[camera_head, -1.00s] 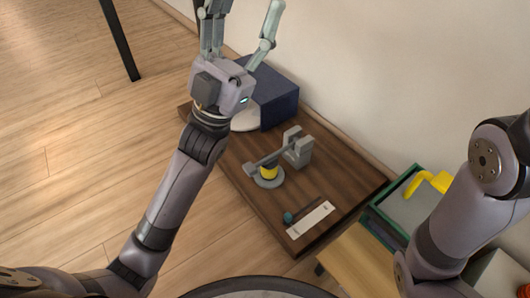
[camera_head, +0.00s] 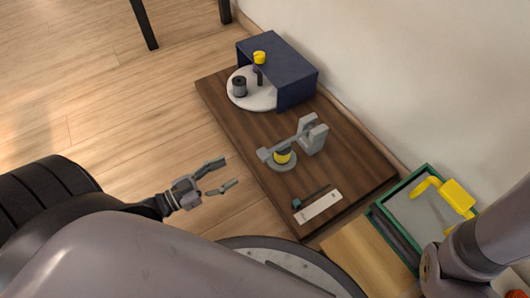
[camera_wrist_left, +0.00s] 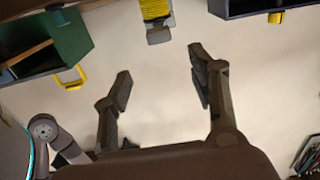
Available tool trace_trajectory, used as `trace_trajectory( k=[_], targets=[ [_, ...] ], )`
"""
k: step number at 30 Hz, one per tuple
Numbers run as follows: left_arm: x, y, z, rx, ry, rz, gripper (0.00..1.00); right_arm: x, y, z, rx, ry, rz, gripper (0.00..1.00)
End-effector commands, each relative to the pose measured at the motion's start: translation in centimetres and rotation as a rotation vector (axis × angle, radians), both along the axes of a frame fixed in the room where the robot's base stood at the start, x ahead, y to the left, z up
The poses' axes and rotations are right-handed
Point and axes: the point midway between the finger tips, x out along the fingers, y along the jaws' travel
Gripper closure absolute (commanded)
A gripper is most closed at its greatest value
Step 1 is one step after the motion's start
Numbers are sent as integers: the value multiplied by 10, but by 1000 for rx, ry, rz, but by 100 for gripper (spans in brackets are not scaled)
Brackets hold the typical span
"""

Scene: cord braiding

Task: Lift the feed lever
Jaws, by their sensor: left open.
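The feed lever (camera_head: 284,145) is a grey bar running from a grey upright block (camera_head: 312,135) out over a yellow spool (camera_head: 282,157) on a round grey base. Its free end, at the left, rests low, close above the spool. In the left wrist view, a grey end (camera_wrist_left: 159,36) against a yellow ribbed piece (camera_wrist_left: 155,9) at the top edge appears to be the lever and spool. My left gripper (camera_head: 230,171) is open and empty, left of the board and apart from the lever. Its open fingers also show in the wrist view (camera_wrist_left: 160,66). My right gripper is out of view.
The brown board (camera_head: 235,115) holds a dark blue open box (camera_head: 287,62), a white disc (camera_head: 241,96) with small posts, and a white strip (camera_head: 318,207). A green tray (camera_head: 379,214) with a yellow handled piece (camera_head: 457,196) stands right.

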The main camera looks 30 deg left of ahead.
Motion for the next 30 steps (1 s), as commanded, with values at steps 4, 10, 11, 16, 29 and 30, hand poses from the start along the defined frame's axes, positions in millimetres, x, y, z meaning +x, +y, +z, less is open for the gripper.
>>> trace_trajectory(
  k=[4, 10, 11, 16, 29, 30],
  targets=[
    [31, -18, -4, -3, -7, -1, 47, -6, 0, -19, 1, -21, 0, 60],
    [69, -41, -4, -3, -7, -2, 47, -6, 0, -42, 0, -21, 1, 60],
    [74, -44, -4, -3, -7, -1, 47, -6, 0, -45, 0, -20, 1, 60],
    [99, -59, -4, -2, -5, -1, 47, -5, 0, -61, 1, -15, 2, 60],
    [117, -69, 0, 0, 0, 0, 47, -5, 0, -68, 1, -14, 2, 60],
    [117, -69, 0, 0, 0, 0, 47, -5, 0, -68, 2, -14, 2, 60]
  ],
)
